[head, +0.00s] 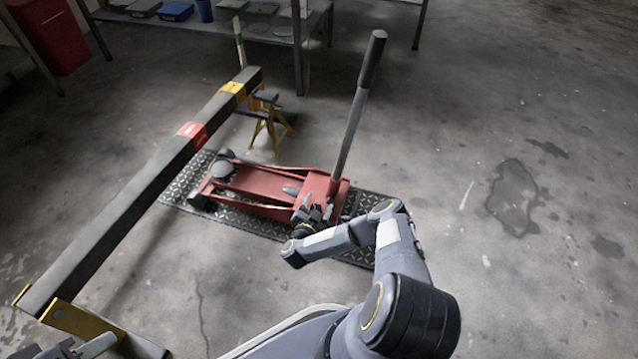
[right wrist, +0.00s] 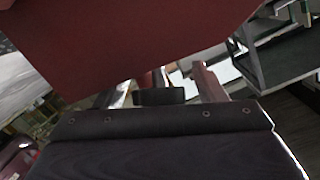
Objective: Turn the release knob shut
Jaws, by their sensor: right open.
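A red floor jack (head: 262,190) lies low on the floor, with its long handle (head: 357,107) rising from its right end. My right gripper (head: 313,214) is open at the jack's near side, close to the handle base. The release knob cannot be made out in the head view; the gripper and jack parts crowd that spot. In the right wrist view, a red panel (right wrist: 140,45) of the jack fills the top. A small dark block (right wrist: 159,96) shows below it, and I cannot tell whether it is the knob.
The jack stands on a diamond-pattern metal plate (head: 178,197). A long dark beam (head: 120,203) with red and yellow bands runs along the left, above a yellow stand (head: 268,128). A shelf bench (head: 270,37) is at the back. The floor at right is clear.

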